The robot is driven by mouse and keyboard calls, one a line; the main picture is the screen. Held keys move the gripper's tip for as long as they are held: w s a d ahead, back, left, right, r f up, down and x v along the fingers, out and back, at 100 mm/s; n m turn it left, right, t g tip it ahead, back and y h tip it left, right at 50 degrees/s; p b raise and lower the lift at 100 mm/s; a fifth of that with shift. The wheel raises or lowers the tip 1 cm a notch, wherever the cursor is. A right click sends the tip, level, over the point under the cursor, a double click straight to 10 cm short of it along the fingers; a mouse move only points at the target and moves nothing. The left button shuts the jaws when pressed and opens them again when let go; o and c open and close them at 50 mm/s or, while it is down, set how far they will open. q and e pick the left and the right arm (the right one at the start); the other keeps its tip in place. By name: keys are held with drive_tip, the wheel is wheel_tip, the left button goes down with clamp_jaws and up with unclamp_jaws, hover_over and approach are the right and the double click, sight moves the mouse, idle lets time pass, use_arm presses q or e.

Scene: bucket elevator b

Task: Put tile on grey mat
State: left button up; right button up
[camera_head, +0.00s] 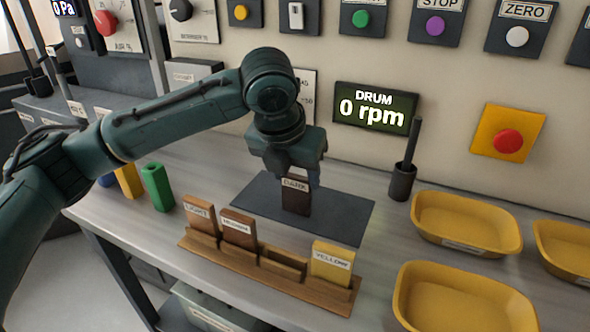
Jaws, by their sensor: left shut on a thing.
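The dark brown tile (296,197), with a label that seems to read DARK, stands upright at the dark grey mat (340,212). My left gripper (297,178) points down over the mat and is shut on the top of this tile. I cannot tell whether the tile's lower edge touches the mat. A wooden rack (215,253) in front of the mat holds a LIGHT tile (200,214), a MEDIUM tile (238,228) and a YELLOW tile (332,262). One rack slot (283,262) between the medium and yellow tiles is empty. My right gripper is not in view.
Yellow trays (466,222) stand at the right. A dark cup with a handle (403,180) stands right of the mat. Green (157,187) and yellow (128,181) blocks stand at the left. The wall behind carries a DRUM display (375,107) and several buttons.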

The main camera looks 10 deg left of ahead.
use_arm(q)
drive_tip(key=o, duration=1.3)
drive_tip(key=p+v, duration=0.1)
drive_tip(key=v, duration=1.1)
drive_tip(key=shift+r+p, duration=0.2)
drive_tip(key=shift+p, duration=0.1)
drive_tip(key=shift+w, duration=0.1)
